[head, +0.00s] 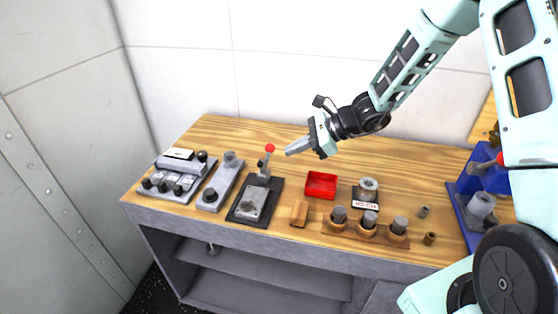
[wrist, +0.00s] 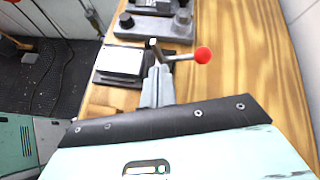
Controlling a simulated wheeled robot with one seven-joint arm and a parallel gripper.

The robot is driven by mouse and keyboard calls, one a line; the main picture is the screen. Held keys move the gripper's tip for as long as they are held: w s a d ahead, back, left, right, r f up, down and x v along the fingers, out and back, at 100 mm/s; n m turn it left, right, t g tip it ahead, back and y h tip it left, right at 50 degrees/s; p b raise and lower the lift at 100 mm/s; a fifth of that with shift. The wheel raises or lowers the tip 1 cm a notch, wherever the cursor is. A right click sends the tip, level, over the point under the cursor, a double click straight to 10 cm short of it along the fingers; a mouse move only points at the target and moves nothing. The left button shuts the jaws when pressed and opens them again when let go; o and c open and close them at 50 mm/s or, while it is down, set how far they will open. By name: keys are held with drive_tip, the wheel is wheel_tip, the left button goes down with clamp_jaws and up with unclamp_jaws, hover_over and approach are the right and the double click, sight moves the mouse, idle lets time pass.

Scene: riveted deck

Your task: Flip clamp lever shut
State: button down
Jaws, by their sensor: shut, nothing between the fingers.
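The clamp (head: 250,200) is a dark base plate with a grey metal block, on the left-centre of the wooden bench. Its lever, tipped with a red ball (head: 270,148), stands roughly upright at the plate's rear. In the wrist view the red ball (wrist: 202,54) is right of the fingertips, and the plate carries a pale block (wrist: 120,60). My gripper (head: 288,152) is shut and empty, its tips just right of the red ball in the head view. In the wrist view the fingers (wrist: 157,72) overlap part of the clamp; whether they touch the lever is unclear.
Left of the clamp are a grey fixture (head: 220,182) and a block with several knobs (head: 178,176). Right are a wooden block (head: 299,213), a red tray (head: 321,185), a labelled holder (head: 367,192) and a wooden rack (head: 366,233). A blue fixture (head: 470,205) is far right.

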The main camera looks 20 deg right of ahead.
drive_tip(key=w+d+f+m+t, duration=0.2)
drive_tip(key=w+d+m, duration=0.1)
drive_tip(key=d, duration=0.2)
drive_tip(key=shift+w+d+f+m, duration=0.15)
drive_tip(key=shift+d+f+m, duration=0.2)
drive_tip(key=shift+m, duration=0.05)
drive_tip(key=p+x, duration=0.1)
drive_tip(key=x, duration=0.9)
drive_tip(key=shift+d+f+p, duration=0.1)
drive_tip(key=shift+p, duration=0.25)
drive_tip(key=shift+w+h+b, duration=0.1)
drive_tip(key=shift+h+b, duration=0.2)
drive_tip(key=shift+b, duration=0.45)
drive_tip(key=shift+t+b, duration=0.3)
drive_tip(key=shift+b, duration=0.05)
